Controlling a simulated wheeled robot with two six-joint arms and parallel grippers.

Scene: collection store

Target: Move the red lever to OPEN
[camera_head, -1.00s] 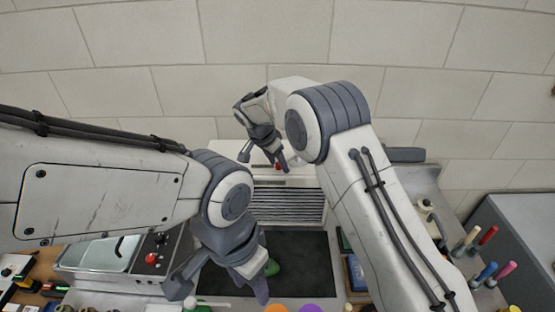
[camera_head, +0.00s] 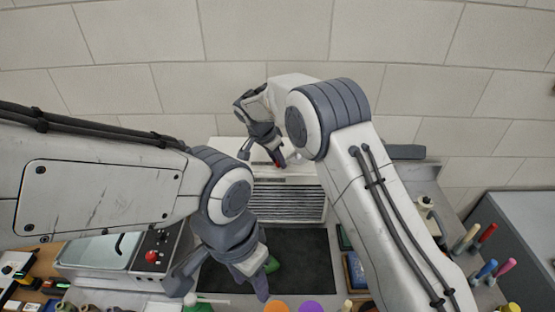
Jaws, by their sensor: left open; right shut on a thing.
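The red lever (camera_head: 278,164) shows as a small red spot on the white cabinet (camera_head: 230,152) at the back middle, above a slatted grille. My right gripper (camera_head: 265,158) reaches down over it from above and is shut on the lever; its fingers hide most of it. No OPEN label is readable. My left gripper (camera_head: 222,288) is open, low in the picture above the dark mat (camera_head: 310,262), well in front of the cabinet. A green thing (camera_head: 272,265) shows beside its finger.
A machine with a red knob (camera_head: 152,257) stands at the left. Orange and purple round things (camera_head: 310,307) lie at the front edge. Several colored-handled tools (camera_head: 487,234) stand at the right. The dark mat's right part is clear.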

